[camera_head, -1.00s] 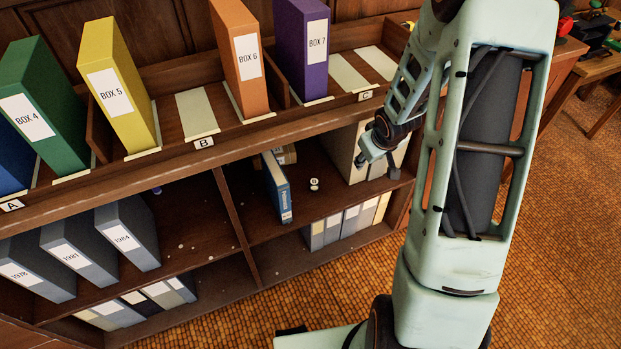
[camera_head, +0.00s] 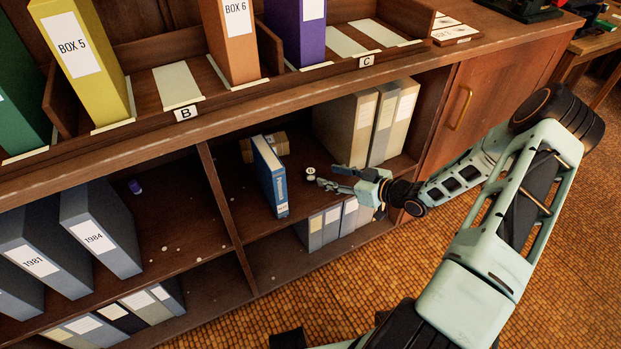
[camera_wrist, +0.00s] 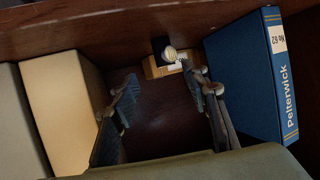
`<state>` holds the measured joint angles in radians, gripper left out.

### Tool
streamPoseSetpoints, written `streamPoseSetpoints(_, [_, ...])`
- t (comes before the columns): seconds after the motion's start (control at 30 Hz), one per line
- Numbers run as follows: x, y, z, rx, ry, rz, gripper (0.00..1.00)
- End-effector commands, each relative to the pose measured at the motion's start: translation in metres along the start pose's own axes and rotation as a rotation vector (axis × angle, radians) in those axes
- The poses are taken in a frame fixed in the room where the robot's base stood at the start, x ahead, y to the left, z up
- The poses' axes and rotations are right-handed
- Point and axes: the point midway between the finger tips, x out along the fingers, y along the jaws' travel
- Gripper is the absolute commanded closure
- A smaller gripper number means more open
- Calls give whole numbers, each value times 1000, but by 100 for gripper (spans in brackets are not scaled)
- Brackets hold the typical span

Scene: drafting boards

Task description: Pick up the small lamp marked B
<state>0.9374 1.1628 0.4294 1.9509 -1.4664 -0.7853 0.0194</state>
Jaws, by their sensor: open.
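A small pale round object (camera_head: 311,173), perhaps the lamp, sits on the middle shelf board to the right of the blue book. In the wrist view a ribbed whitish knob (camera_wrist: 169,53) shows beyond the fingers, near the top; it seems to be the same object. No letter B is readable on it. My gripper (camera_head: 329,177) reaches into the shelf from the right, its fingers pointing left at the object. The fingers (camera_wrist: 160,80) are spread, with nothing between them; the object lies ahead, near the right fingertip.
A blue book (camera_head: 270,178) marked Pelterwick (camera_wrist: 255,80) stands left of the object. A small cardboard box (camera_head: 266,147) lies behind. Cream and grey binders (camera_head: 347,125) stand behind my gripper. The wooden ledge (camera_head: 300,95) runs above, with a B plate (camera_head: 186,113) on its edge.

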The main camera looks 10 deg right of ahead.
Motion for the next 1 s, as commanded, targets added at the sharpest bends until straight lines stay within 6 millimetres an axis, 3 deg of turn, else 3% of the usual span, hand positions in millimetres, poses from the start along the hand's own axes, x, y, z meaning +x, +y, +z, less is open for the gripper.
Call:
streamPoseSetpoints(0.1, [22, -1, 2, 0, 0, -2, 58])
streamPoseSetpoints(0.37, [43, -4, 0, 1, -2, -1, 58])
streamPoseSetpoints(0.6, [79, -9, -1, 1, -2, 0, 58])
streamPoseSetpoints(0.87, [84, -8, -4, 1, -4, 1, 58])
streamPoseSetpoints(1.0, [84, -8, -4, 1, -4, 1, 71])
